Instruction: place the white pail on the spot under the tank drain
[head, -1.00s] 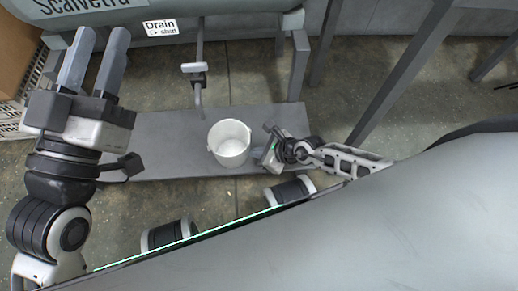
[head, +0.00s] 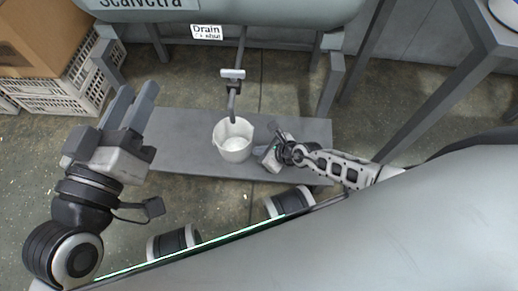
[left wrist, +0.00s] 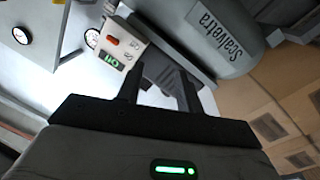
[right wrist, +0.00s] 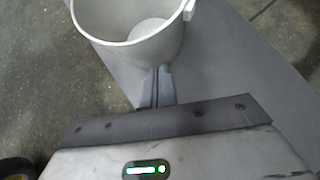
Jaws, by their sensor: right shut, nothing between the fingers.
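The white pail (head: 233,148) stands upright and empty on a low grey platform (head: 180,135). The drain pipe (head: 232,104) comes down from the tank (head: 280,8), and its lower end overlaps the pail's back rim in the head view. I cannot tell the exact spot under it. My right gripper (head: 262,152) is shut and empty, low at the pail's right side. In the right wrist view its fingertips (right wrist: 157,72) are against or very near the wall of the pail (right wrist: 135,45). My left gripper (head: 132,98) is open and empty, raised to the left, away from the pail.
White crates (head: 70,85) and a cardboard box (head: 45,35) stand at the back left. A grey table leg (head: 420,110) rises at right. The platform is clear left of the pail.

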